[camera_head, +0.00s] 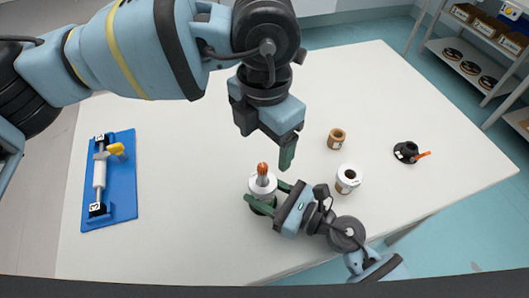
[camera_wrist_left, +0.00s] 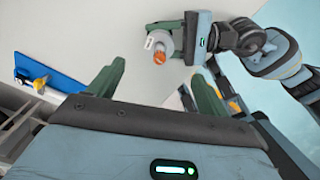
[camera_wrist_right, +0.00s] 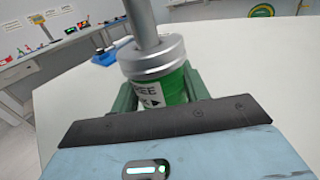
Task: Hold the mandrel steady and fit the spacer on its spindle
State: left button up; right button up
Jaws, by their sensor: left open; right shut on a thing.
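The mandrel (camera_head: 263,188) stands upright on the white table, with an orange-tipped spindle. In the right wrist view its grey metal collar (camera_wrist_right: 152,60) and green labelled body show between my right fingers. My right gripper (camera_head: 266,198) is shut on the mandrel's body. My left gripper (camera_head: 287,156) hangs above and slightly right of the spindle in the head view. Its fingers are apart and empty in the left wrist view (camera_wrist_left: 155,88). A short brown ring (camera_head: 337,138) and a white roll-like ring (camera_head: 348,178) stand to the right; I cannot tell which is the spacer.
A blue board (camera_head: 124,190) with a white roller and yellow handle lies at the table's left. A black piece with an orange lever (camera_head: 407,152) sits at the right. A shelf (camera_head: 475,58) stands beyond the table. The table's left middle is clear.

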dwell(0.3)
dwell(0.8)
jog(key=o, duration=1.2)
jog(key=v, duration=1.2)
jog(key=shift+d, duration=0.1)
